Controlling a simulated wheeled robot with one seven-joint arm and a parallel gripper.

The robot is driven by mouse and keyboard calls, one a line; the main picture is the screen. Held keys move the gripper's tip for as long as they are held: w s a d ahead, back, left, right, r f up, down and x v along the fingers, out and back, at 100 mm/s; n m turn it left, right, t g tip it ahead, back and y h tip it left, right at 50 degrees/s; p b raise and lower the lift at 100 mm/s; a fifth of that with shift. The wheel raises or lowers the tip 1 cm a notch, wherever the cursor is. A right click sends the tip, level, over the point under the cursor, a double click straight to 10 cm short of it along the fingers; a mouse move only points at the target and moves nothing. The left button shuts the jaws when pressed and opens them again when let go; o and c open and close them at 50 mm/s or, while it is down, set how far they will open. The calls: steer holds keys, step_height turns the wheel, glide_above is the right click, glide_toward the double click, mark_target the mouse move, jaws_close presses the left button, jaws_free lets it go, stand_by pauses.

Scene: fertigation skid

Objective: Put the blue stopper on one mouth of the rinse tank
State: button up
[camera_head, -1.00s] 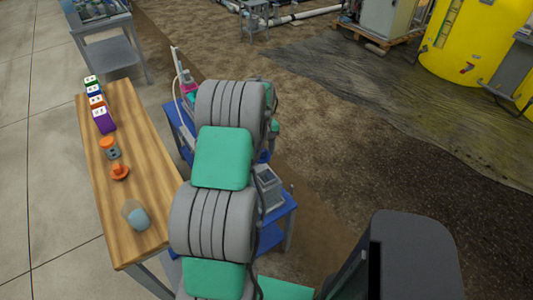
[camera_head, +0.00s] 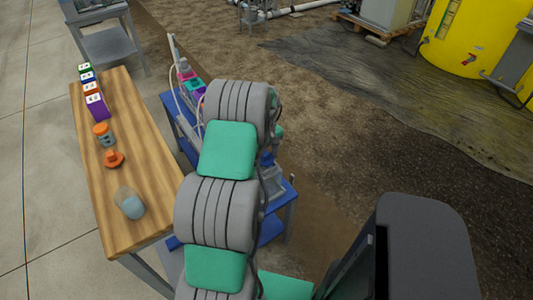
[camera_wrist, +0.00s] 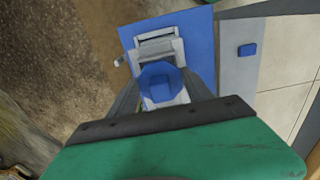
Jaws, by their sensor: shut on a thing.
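My gripper (camera_wrist: 162,93) is shut on the blue stopper (camera_wrist: 160,84), an eight-sided blue piece between the two dark fingers in the wrist view. Beneath it is a grey-white apparatus (camera_wrist: 157,47) on a blue surface. How far the stopper is above it, I cannot tell. In the head view my arm hides most of the gripper; a small blue piece (camera_head: 266,159), possibly the stopper, shows beside the arm above the apparatus (camera_head: 272,181). I cannot tell for sure which object is the rinse tank, and no open mouth is clearly visible.
The blue cart (camera_head: 277,206) also holds pink and green items (camera_head: 187,77) at its far end. A small blue block (camera_wrist: 247,49) lies on a grey surface. The wooden table (camera_head: 123,178) on the left bears a jar (camera_head: 129,204), orange-topped pieces and several coloured boxes.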

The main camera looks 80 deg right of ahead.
steer(key=shift+f, duration=0.65)
steer(key=o, duration=1.4)
steer(key=shift+r, duration=0.1)
step_height(320, 180, up, 8)
steer(key=shift+f+b, duration=0.2)
steer(key=shift+b, duration=0.25)
